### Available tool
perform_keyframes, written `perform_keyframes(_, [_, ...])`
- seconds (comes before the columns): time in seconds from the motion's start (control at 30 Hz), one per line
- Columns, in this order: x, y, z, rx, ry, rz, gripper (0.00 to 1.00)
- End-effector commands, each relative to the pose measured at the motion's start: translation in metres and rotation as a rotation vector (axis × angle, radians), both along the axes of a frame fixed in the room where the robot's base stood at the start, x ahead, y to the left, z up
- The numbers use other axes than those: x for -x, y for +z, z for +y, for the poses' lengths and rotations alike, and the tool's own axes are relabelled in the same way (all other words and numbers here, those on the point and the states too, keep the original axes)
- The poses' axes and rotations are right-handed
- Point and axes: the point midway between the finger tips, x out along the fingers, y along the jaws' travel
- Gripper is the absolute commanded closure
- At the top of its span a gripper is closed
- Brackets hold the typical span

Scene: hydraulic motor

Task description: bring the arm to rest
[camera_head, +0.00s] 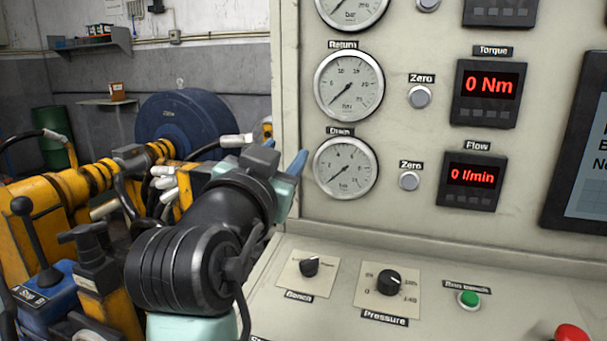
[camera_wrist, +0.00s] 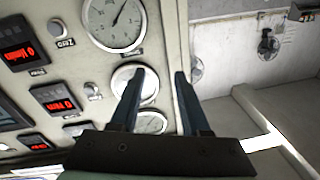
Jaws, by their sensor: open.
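My arm (camera_head: 185,268), black and pale teal, reaches up from the bottom of the head view, in front of the yellow rig and beside the left edge of the panel. My gripper (camera_wrist: 160,76) shows in the wrist view with two dark fingers apart and nothing between them. Behind the fingers are the panel edge, round gauges and a grey wall. In the head view the gripper is mostly hidden behind the wrist; a bluish finger (camera_head: 299,163) shows near the Drain gauge (camera_head: 346,168). Whether it touches the panel cannot be told.
The console carries a Bench knob (camera_head: 309,266), a Pressure knob (camera_head: 388,282), a green button (camera_head: 468,298) and a red button (camera_head: 571,333). Yellow machinery (camera_head: 70,185) with hoses and a blue drum (camera_head: 186,122) crowds the left.

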Motion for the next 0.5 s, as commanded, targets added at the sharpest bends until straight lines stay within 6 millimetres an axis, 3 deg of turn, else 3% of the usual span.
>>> perform_keyframes(0.1, [0.05,0.054,-0.017,0.098,0.07,-0.233,0.54])
perform_keyframes(0.2, [0.099,0.093,-0.025,0.18,0.098,-0.415,0.54])
perform_keyframes(0.4, [0.2,0.145,-0.033,0.315,0.097,-0.719,0.54])
perform_keyframes(0.43, [0.213,0.153,-0.033,0.331,0.092,-0.755,0.54])
perform_keyframes(0.5, [0.204,0.181,-0.031,0.324,0.099,-0.736,0.54])
